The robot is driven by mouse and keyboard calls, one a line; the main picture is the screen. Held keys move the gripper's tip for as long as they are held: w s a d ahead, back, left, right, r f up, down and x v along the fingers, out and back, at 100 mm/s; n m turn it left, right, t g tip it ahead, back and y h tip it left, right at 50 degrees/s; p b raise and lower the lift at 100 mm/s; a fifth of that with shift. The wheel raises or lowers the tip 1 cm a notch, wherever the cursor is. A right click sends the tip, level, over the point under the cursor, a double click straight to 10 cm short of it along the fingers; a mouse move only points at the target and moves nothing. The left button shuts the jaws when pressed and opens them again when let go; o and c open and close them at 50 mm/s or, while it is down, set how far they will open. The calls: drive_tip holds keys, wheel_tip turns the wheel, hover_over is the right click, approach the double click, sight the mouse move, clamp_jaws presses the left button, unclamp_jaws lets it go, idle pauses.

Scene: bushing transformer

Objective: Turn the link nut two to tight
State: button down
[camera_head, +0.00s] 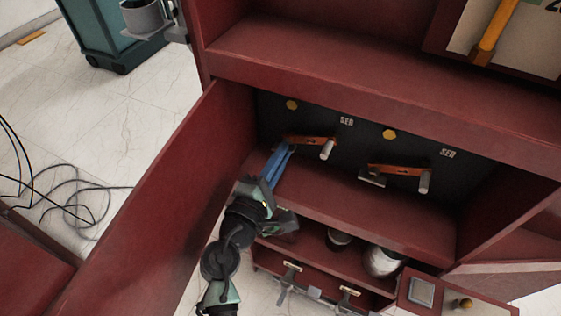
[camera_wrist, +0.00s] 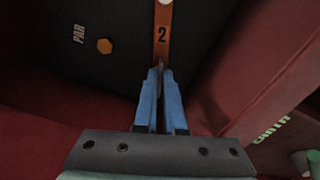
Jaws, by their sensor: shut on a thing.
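Two orange links are on the dark panel in the cabinet. The left link (camera_head: 308,140) shows in the wrist view as the orange bar (camera_wrist: 162,38) marked "2". My gripper (camera_head: 284,147) is at the left end of this link in the head view. Its blue fingers (camera_wrist: 158,70) are shut at the bar's near end, on what appears to be link nut two. The fingertips hide most of the nut, so how tight it is cannot be seen. A grey cylindrical post (camera_head: 327,150) stands at the link's other end.
The right link (camera_head: 398,170) has its own post and end piece. Yellow hexagons (camera_head: 291,104) and "SER" labels are on the panel; the wrist view shows a yellow hexagon (camera_wrist: 104,46) beside "PAR". Red cabinet walls (camera_head: 160,190) flank my arm. A lower shelf holds a silver object (camera_head: 382,262).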

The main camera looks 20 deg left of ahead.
drive_tip(key=shift+f+m+b, duration=0.2)
drive_tip(key=shift+m+b, duration=0.9)
drive_tip(key=shift+m, duration=0.6)
drive_tip(key=c, duration=1)
unclamp_jaws()
drive_tip(key=shift+r, duration=0.1)
drive_tip(key=s, duration=1.3)
drive_tip(key=shift+a, duration=0.2)
